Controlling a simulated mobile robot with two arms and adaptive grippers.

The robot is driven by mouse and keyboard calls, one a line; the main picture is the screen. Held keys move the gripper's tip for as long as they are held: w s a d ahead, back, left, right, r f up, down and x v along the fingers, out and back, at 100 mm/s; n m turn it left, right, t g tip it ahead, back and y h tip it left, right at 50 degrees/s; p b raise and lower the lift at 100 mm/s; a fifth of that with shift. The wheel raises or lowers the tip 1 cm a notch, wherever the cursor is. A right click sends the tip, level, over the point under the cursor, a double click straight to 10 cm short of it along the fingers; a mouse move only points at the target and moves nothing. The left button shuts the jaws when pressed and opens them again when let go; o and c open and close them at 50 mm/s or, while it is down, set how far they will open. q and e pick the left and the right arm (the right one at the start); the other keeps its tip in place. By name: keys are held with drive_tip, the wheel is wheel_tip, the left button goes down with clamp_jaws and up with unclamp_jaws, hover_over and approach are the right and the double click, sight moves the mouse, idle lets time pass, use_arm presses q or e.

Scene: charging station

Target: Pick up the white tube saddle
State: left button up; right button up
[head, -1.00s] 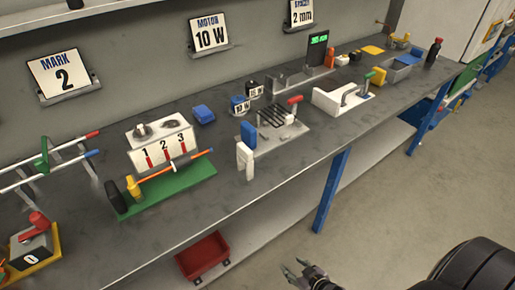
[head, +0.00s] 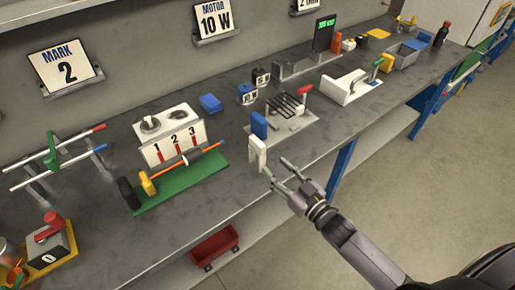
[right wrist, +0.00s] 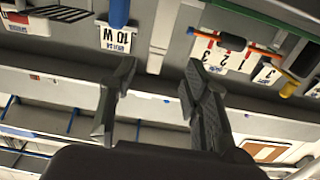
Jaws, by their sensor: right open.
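The white tube saddle (head: 257,154) stands upright at the front edge of the workbench, in front of a similar blue piece (head: 259,124). My right gripper (head: 275,166) is open and empty, with its fingertips close to the saddle's lower front side. In the right wrist view, the white saddle (right wrist: 162,35) lies just beyond and between the spread fingertips (right wrist: 158,70), apart from them as far as I can tell. The blue piece (right wrist: 118,12) shows to its left there. My left gripper is not in view.
A grey plate with dark rods (head: 290,130) lies behind right. A red bin (head: 214,246) sits on the lower shelf. Open floor lies in front.

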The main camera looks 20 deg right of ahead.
sight(257, 147)
drive_tip(key=x, duration=0.5)
drive_tip(key=shift+w+p, duration=0.15)
drive_tip(key=shift+p, duration=0.15)
drive_tip(key=p+x, duration=0.1)
drive_tip(key=x, duration=0.3)
drive_tip(key=shift+w+d+r, duration=0.15)
drive_tip(key=shift+w+a, duration=0.2)
drive_tip(key=shift+w, duration=0.2)
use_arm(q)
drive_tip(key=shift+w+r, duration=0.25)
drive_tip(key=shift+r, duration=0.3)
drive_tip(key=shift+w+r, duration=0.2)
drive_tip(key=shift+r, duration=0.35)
use_arm(e)
drive_tip(key=shift+s, duration=0.1)
drive_tip(key=shift+c, duration=0.5)
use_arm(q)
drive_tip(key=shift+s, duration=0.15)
use_arm(e)
clamp_jaws()
